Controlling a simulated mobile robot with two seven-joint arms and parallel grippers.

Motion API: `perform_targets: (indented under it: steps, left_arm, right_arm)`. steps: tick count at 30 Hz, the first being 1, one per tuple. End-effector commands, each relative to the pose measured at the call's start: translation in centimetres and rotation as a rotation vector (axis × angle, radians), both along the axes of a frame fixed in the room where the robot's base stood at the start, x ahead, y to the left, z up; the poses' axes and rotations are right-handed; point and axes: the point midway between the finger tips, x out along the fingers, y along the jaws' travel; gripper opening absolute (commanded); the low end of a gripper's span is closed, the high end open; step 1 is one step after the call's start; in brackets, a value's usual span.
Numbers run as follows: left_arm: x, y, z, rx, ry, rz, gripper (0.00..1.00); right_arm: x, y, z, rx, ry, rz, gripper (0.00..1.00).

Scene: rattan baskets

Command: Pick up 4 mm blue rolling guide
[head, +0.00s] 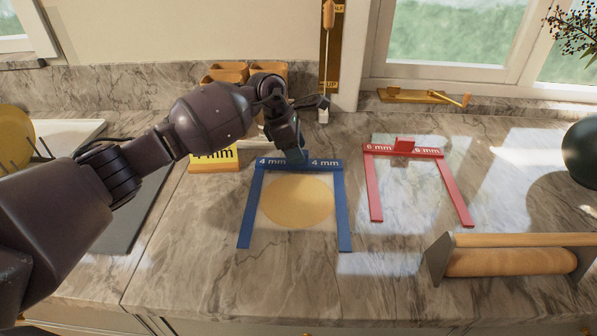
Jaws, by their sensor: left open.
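The blue rolling guide (325,165), marked 4 mm at both ends of its crossbar, lies flat on the marble counter with its two legs pointing toward me. A round, flat piece of dough (297,202) lies between its legs. My left gripper (291,149) is open, pointing down at the raised blue tab in the middle of the crossbar. The fingers partly hide the tab, and I cannot tell whether they touch it. My right gripper is out of view.
A red 6 mm guide (403,149) lies to the right. A rolling pin (510,262) rests in a stand at the front right. A yellow 4 mm sign (214,160) stands left of the blue guide. The front middle of the counter is clear.

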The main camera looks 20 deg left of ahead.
Motion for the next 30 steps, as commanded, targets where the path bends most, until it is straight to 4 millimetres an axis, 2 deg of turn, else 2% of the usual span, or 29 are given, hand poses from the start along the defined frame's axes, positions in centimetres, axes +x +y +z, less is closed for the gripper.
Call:
perform_targets:
  steps: [3,11,19,26,30]
  left_arm:
    - [0.1,-0.6,-1.4,-0.001,0.002,-0.001,0.54]
    - [0.2,-0.7,-1.7,0.000,-0.001,0.000,0.54]
    - [0.2,-0.7,-1.6,0.000,0.000,-0.001,0.14]
    - [0.2,-0.7,-1.5,0.000,-0.001,-0.001,0.13]
    - [0.2,-0.7,-0.6,0.001,-0.003,-0.002,0.13]
  right_arm:
    - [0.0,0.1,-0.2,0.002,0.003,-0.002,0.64]
    - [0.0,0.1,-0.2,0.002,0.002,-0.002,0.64]
    - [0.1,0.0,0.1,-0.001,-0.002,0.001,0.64]
    - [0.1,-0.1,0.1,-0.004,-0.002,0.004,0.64]
    - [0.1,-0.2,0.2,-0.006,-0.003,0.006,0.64]
